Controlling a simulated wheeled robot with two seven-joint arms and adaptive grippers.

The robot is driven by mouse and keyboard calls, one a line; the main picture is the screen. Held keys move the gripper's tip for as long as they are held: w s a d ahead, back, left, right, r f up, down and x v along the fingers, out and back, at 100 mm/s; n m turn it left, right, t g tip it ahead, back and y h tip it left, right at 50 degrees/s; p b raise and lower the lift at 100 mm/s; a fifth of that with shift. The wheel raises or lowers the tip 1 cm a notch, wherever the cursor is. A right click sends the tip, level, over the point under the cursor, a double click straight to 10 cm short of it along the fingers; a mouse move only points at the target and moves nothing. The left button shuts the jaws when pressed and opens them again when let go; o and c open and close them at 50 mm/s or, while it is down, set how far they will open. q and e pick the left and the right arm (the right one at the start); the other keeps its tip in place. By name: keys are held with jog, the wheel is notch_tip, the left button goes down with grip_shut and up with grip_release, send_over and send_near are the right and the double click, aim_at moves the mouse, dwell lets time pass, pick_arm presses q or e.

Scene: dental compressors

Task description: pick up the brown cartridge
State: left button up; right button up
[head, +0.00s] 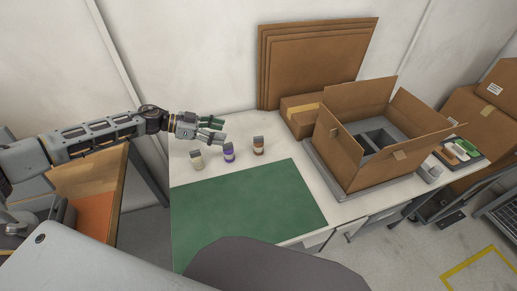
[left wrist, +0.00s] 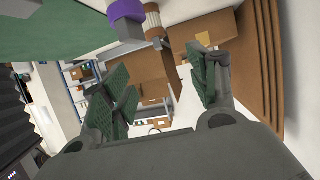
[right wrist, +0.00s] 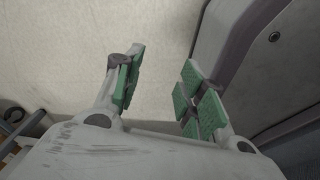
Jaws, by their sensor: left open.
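The brown cartridge (head: 258,147) stands upright on the white table, rightmost of three small cartridges, with a dark grey cap. In the left wrist view the brown cartridge (left wrist: 153,22) is at the top, beyond the fingers and not between them. My left gripper (head: 219,130) is open and empty, above the table and left of the brown cartridge. Its green-padded fingers (left wrist: 162,80) are spread in the left wrist view. My right gripper (right wrist: 163,82) is open and empty in the right wrist view, over a pale floor; it is not seen in the head view.
A purple cartridge (head: 229,154) and a cream cartridge (head: 197,162) stand left of the brown one. A green mat (head: 250,210) lies in front. An open cardboard box (head: 375,160) and a small closed box (head: 300,117) stand to the right. Flat cardboard (head: 315,65) leans on the wall.

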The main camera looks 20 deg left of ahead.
aim_at(259, 145)
jog(key=shift+s+d, duration=0.1)
jog(key=shift+s, duration=0.05)
pick_arm(q)
jog(key=x, duration=0.3)
jog(key=shift+d+f, duration=0.1)
jog(key=shift+d, duration=0.15)
jog(key=shift+x, duration=2.7)
pick_arm(e)
jog(key=shift+s+f, duration=0.1)
jog(key=shift+s, duration=0.65)
